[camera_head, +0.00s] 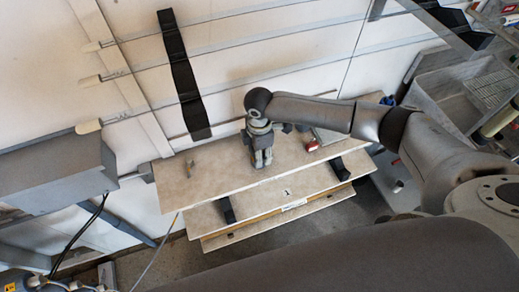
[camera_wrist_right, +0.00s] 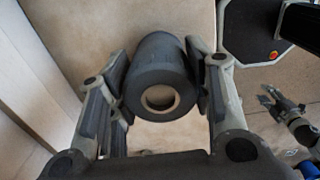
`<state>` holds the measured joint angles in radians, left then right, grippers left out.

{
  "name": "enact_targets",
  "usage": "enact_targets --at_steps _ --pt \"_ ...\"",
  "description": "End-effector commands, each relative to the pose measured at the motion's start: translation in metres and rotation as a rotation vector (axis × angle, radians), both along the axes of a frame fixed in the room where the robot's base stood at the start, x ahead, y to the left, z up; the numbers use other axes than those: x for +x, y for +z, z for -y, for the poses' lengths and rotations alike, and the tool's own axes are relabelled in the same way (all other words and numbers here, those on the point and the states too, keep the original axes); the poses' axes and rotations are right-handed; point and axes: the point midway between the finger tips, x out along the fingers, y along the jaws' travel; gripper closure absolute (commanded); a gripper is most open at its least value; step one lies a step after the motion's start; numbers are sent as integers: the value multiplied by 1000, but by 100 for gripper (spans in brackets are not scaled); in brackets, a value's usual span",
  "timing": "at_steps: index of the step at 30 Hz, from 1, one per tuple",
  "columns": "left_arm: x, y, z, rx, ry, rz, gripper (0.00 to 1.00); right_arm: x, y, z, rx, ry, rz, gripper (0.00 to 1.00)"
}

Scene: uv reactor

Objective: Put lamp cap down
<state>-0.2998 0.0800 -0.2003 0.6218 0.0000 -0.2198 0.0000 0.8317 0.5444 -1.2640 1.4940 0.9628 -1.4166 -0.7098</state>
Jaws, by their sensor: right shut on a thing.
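The lamp cap (camera_wrist_right: 160,80) is a dark grey cylinder with a round opening in its end. In the right wrist view it sits between the two fingers of my right gripper (camera_wrist_right: 163,85), with a pad against each side. In the head view my right gripper (camera_head: 262,160) points down over the upper shelf board, and the cap is hidden by the gripper. Beneath the cap in the wrist view is a pale beige surface (camera_wrist_right: 90,25); I cannot tell whether the cap touches it.
The beige upper shelf board (camera_head: 215,180) carries a small metal fitting (camera_head: 190,168) on the left and a red item (camera_head: 312,146) on the right. More boards lie below. A grey box (camera_head: 50,165) stands left and a grey sink (camera_head: 455,90) right. The wall is close behind.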

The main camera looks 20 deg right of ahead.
Motion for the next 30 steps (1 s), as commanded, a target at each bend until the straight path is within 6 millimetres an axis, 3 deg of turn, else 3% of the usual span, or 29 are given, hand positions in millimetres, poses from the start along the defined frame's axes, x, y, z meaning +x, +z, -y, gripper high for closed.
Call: enact_targets --at_steps 11,12,16,26,30 --pt "-3 0 -1 1 0 -6 60 0 -6 0 0 0 0 87" --pt "-3 0 -1 1 0 -6 60 0 -5 0 0 0 1 50" --pt "-3 0 0 1 0 -6 60 0 -5 0 0 0 1 33" --pt "-2 0 -1 1 0 -4 60 0 -4 0 0 0 1 32" --pt "-2 -2 -1 1 0 -3 60 1 5 0 1 1 3 32"
